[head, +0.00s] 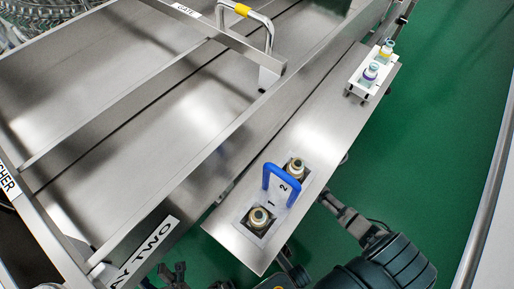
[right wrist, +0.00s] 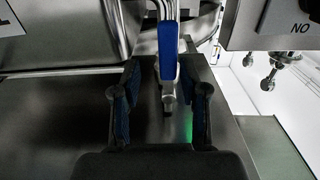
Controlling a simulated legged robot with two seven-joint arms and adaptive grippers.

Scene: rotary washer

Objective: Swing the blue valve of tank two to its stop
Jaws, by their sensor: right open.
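A blue U-shaped handle (head: 281,172) stands on the steel ledge, beside the labels 1 and 2. Round brass-coloured fittings sit by label 1 (head: 259,217) and label 2 (head: 296,166). In the right wrist view a blue lever (right wrist: 168,50) with a metal tip stands in the space between my fingers; contact is not visible. My right gripper (right wrist: 162,75) is open. In the head view my right arm reaches to the ledge's near right edge, its fingertips not clear. Dark gripper parts, seemingly my left gripper (head: 172,274), show at the bottom edge; their opening is unclear.
The steel ledge (head: 318,130) runs along the washer's side. A white block (head: 374,72) with two capped fittings sits at its far end. Green floor (head: 440,130) lies clear to the right.

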